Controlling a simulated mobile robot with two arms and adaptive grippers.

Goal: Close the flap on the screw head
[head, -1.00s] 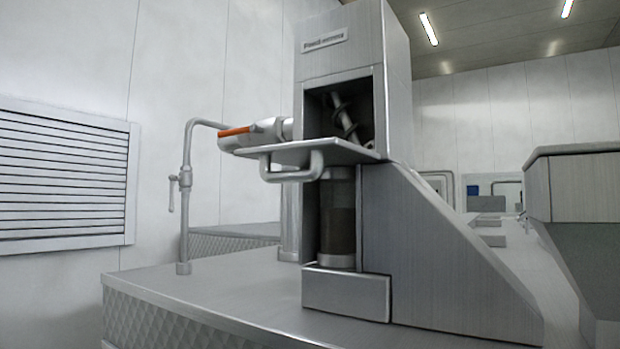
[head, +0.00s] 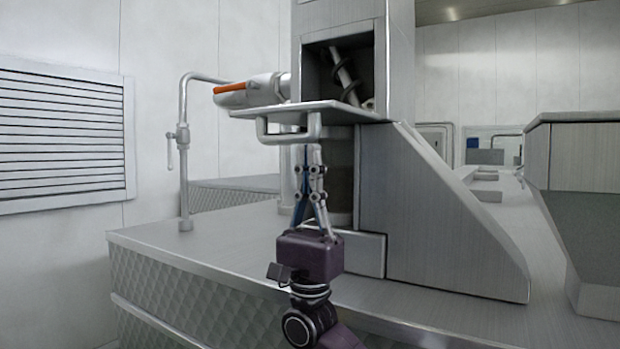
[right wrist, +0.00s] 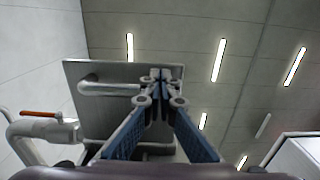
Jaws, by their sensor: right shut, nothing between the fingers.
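The flap (head: 345,111) on the screw head (head: 400,50) is folded down and stands out level, like a shelf, below the opening. The screw (head: 345,72) shows inside the opening. A bar handle (head: 290,135) hangs under the flap's front. My right gripper (head: 307,150) points up from below, its fingers together and empty, with the tips just under the flap near the handle. In the right wrist view the flap's underside (right wrist: 100,110) and the handle (right wrist: 110,88) show, with the fingertips (right wrist: 160,75) by the handle's right end. I cannot tell whether they touch. My left gripper is not in view.
A pipe with an orange lever (head: 230,88) sits left of the screw head. A standing pipe with a tap (head: 184,150) rises from the metal bench top (head: 220,240). A grey cabinet (head: 585,160) stands at the right.

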